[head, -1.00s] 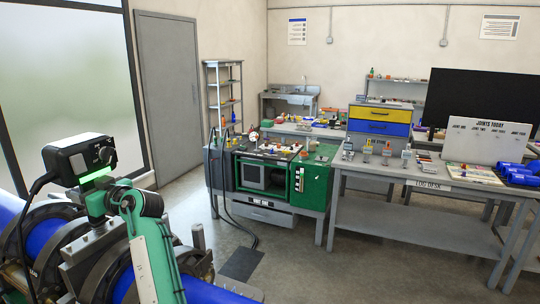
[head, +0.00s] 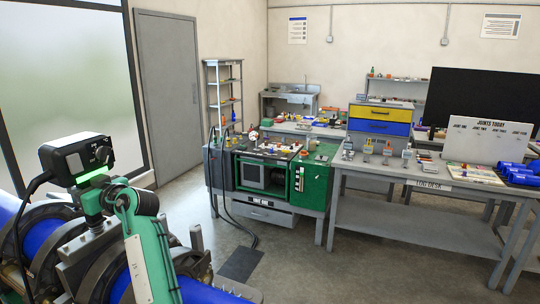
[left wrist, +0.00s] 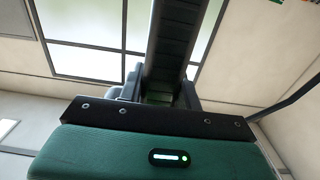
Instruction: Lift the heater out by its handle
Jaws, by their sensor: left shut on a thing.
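The heater's black box (head: 75,158), with a knob and a cable on it, stands above the blue pipe at the left of the head view. A bright green glow shows under it. My left gripper (head: 94,200) is just below the box, with its fingers mostly hidden. In the left wrist view, my left gripper (left wrist: 160,93) is shut on a dark ribbed handle (left wrist: 175,40) that runs up between its grey fingers. The heater's lower part is hidden behind my arm and the clamps. My right gripper is out of view.
Blue pipe (head: 204,292) lies in dark ring clamps (head: 48,236) around my left arm. A grey log desk (head: 425,208) is at right. The floor between is clear, apart from a dark mat (head: 241,264).

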